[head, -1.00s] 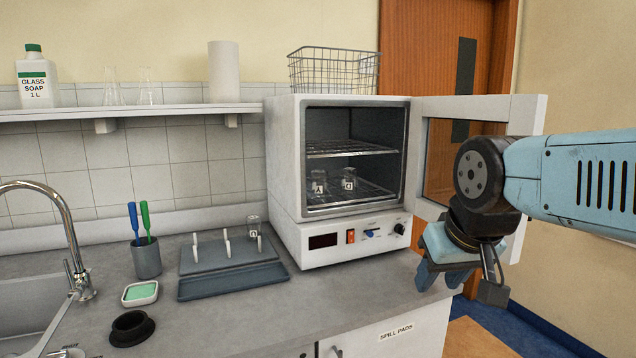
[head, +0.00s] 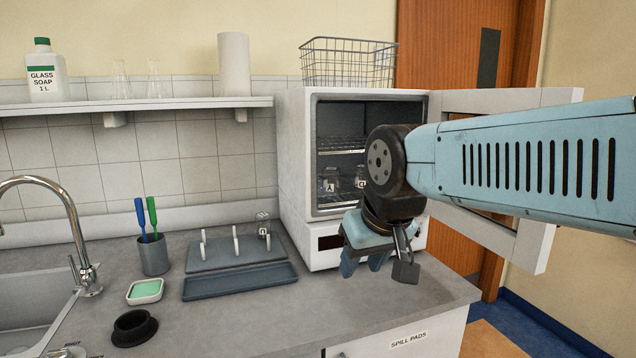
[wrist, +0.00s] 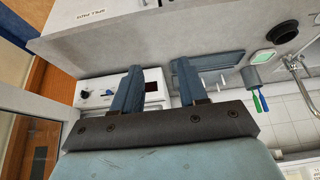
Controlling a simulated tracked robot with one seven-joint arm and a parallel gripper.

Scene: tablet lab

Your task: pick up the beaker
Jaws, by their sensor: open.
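Two small glass beakers stand on the lower rack inside the open white oven (head: 293,165): one labelled A (head: 331,184) and one to its right (head: 361,180), partly cut off by my wrist. A third small glass vessel (head: 263,226) is at the back right of the grey peg rack. My gripper (head: 364,268) is open and empty, pointing down in front of the oven's control panel, lower than the beakers. In the wrist view its two blue fingers (wrist: 157,72) are spread apart, with the oven panel (wrist: 100,92) behind them; no beaker can be made out there.
The oven door (head: 560,130) stands open to the right, behind my arm. The peg rack's tray (head: 240,282), a cup with two brushes (head: 153,258), a green sponge dish (head: 145,291) and a black ring (head: 134,328) are on the counter. The counter's front right is clear.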

